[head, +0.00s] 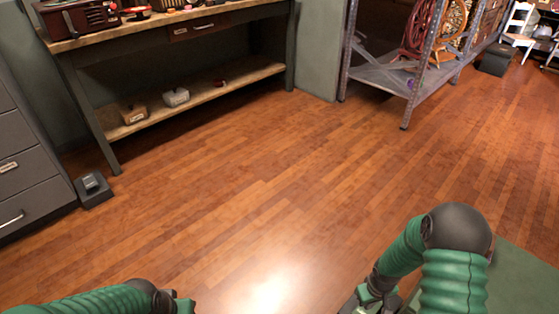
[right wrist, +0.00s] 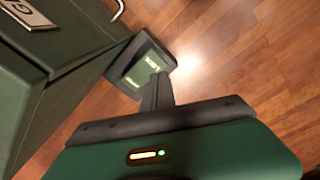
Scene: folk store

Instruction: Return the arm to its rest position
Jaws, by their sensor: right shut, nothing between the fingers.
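My right arm comes in at the bottom right of the head view, with a green ribbed sleeve and a dark rounded joint. My right gripper (head: 372,301) is at the bottom edge, partly cut off; it is shut and empty, above the floor. My left arm (head: 100,299) shows at the bottom left as a green ribbed sleeve ending in a dark joint; its fingers are out of the picture. The right wrist view looks down past green and dark parts onto the wooden floor (right wrist: 270,60); nothing is held there.
A workbench (head: 110,37) with a lower shelf (head: 200,98) stands at the back left. A grey drawer cabinet (head: 28,160) is at the left edge. A metal rack (head: 385,75) holds wheels at the back right. The floor (head: 230,200) between is clear.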

